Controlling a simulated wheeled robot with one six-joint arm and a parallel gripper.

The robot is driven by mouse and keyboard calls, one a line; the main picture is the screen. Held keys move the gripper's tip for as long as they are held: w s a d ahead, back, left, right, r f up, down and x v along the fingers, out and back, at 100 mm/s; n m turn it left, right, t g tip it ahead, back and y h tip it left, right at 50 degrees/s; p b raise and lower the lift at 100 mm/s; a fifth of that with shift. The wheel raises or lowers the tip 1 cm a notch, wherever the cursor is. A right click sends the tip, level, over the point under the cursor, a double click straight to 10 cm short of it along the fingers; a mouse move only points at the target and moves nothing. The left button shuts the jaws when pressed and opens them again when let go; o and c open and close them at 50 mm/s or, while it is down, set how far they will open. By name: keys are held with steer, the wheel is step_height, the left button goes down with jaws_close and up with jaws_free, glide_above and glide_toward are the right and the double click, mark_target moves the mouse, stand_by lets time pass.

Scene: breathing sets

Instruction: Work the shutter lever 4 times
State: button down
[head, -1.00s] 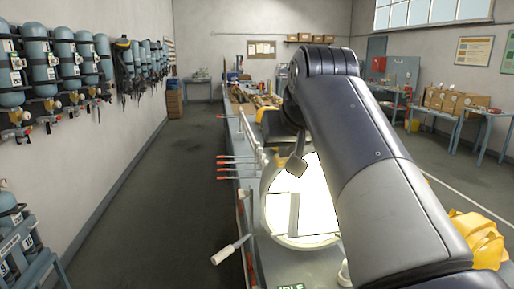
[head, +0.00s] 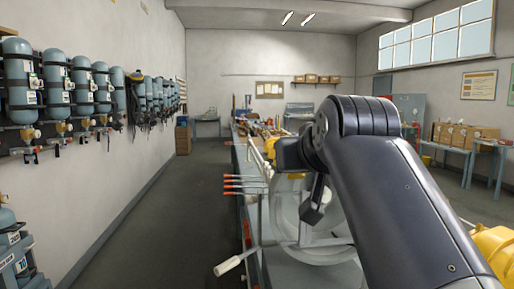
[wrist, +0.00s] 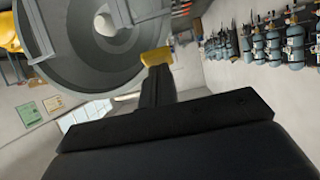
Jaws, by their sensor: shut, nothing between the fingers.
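A large round grey lamp drum (head: 293,225) stands on the bench, partly behind my arm in the head view. Its face is grey and unlit. In the wrist view its ringed disc (wrist: 75,65) fills the upper left, with a bar across it. A lever with a white handle (head: 229,265) slants out to the left of the drum, low in the head view; I cannot tell whether it is the shutter lever. My gripper (head: 312,213) hangs shut in front of the drum. A yellow tip (wrist: 156,57) shows at its end, close to the disc; contact is unclear.
Several red-tipped levers (head: 235,185) stick out from the bench's left side. Blue air cylinders (head: 55,76) hang along the left wall. The dark floor aisle (head: 190,215) is clear. A yellow object (head: 497,248) sits at the right, behind my arm.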

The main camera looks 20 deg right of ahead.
steer(key=shift+r+p, duration=0.8)
steer(key=shift+r, duration=0.05)
steer(key=s+a+r+p, duration=0.2)
steer(key=s+r+p, duration=0.1)
steer(key=s+r, duration=0.6)
steer(key=shift+r+p, duration=0.15)
steer(key=shift+p, duration=0.15)
stand_by(0.6)
